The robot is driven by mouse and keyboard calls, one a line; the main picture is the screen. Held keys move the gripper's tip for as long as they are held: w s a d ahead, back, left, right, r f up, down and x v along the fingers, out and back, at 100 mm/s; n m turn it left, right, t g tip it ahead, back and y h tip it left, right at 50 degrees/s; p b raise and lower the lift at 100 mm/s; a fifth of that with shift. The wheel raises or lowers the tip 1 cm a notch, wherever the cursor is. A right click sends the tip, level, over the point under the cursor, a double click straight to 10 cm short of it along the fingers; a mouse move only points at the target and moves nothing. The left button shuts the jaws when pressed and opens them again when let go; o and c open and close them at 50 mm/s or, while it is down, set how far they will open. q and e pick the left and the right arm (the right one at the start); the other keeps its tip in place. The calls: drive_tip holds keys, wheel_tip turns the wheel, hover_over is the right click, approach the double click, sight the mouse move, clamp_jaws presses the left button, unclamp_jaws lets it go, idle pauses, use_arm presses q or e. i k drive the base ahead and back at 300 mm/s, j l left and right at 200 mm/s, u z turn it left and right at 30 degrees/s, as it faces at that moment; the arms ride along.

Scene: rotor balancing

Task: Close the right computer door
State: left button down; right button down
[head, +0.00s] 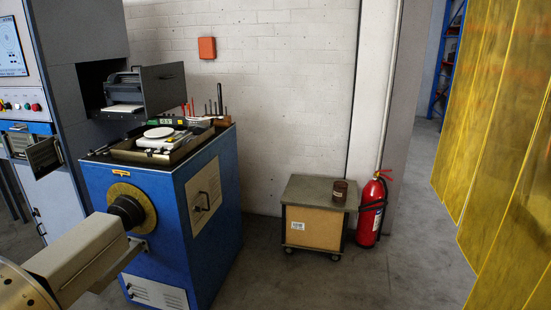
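A dark grey hinged panel (163,88) stands open at the right side of a recess in the tall grey cabinet (85,50). It sticks out toward the right, and a dark device (123,88) with a pale lower part shows inside the recess. A second, smaller dark door (44,157) stands open lower on the cabinet's blue-and-grey front at the far left. I cannot tell for certain which of the two is the right computer door. Neither of my grippers is in view.
A blue machine (218,205) with a tool tray (128,152) on top stands below the recess. A wheeled cart (308,192) with a brown jar (340,190) and a red extinguisher (371,212) stand right of it. Yellow curtains (495,120) hang at right. The middle floor is clear.

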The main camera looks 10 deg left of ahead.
sight(42, 157)
drive_tip(key=i+u, duration=0.45)
drive_tip(key=i+l+u, duration=0.2)
drive_tip(key=i+u, duration=0.25)
drive_tip(key=i+l+u, duration=0.3)
drive_tip(key=u, duration=0.15)
drive_tip(key=i+l+u, duration=0.15)
drive_tip(key=i+u, duration=0.2)
drive_tip(key=i+l+u, duration=0.2)
drive_tip(key=u, duration=0.15)
drive_tip(key=i+l+u, duration=0.4)
drive_tip(key=k+j, duration=0.1)
